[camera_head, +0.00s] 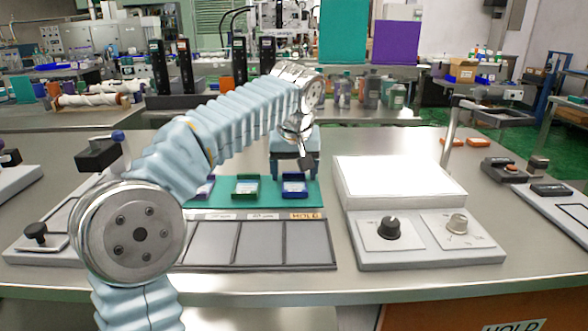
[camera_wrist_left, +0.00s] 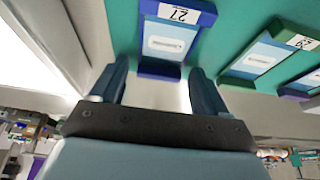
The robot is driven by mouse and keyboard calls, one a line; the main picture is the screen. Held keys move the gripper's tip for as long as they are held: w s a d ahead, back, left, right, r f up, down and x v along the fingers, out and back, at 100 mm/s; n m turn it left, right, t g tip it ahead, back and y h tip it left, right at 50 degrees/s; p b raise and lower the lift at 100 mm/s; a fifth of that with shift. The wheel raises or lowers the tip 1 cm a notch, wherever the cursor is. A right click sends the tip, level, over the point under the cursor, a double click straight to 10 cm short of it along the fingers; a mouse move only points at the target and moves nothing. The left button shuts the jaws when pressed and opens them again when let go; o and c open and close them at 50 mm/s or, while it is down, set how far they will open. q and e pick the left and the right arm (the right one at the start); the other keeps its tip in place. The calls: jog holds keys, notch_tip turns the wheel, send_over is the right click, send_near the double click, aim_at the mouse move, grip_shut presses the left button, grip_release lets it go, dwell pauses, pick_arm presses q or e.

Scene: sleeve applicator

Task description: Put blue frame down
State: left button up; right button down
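The blue frame (camera_head: 294,184) lies on the right part of a teal mat (camera_head: 270,199). In the left wrist view the blue frame (camera_wrist_left: 147,72) holds a pale card and has a white tag marked 27. My left gripper (camera_head: 293,165) is above and behind it in the head view. In the left wrist view the two fingers of my left gripper (camera_wrist_left: 160,72) are spread apart, with the frame's near bar between the tips and a gap on each side. They do not appear to touch it. My right gripper is in neither view.
A green frame (camera_head: 246,187) and a purple frame (camera_head: 206,187) lie left of the blue one. A sectioned grey tray (camera_head: 262,244) with a HOLD label lies in front. A white box with knobs (camera_head: 400,180) stands to the right.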

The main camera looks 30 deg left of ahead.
pick_arm(q)
jog(key=shift+s+d+r, duration=0.1)
jog(key=shift+r, duration=0.45)
jog(key=shift+p+v, duration=0.55)
jog(key=shift+v, duration=5)
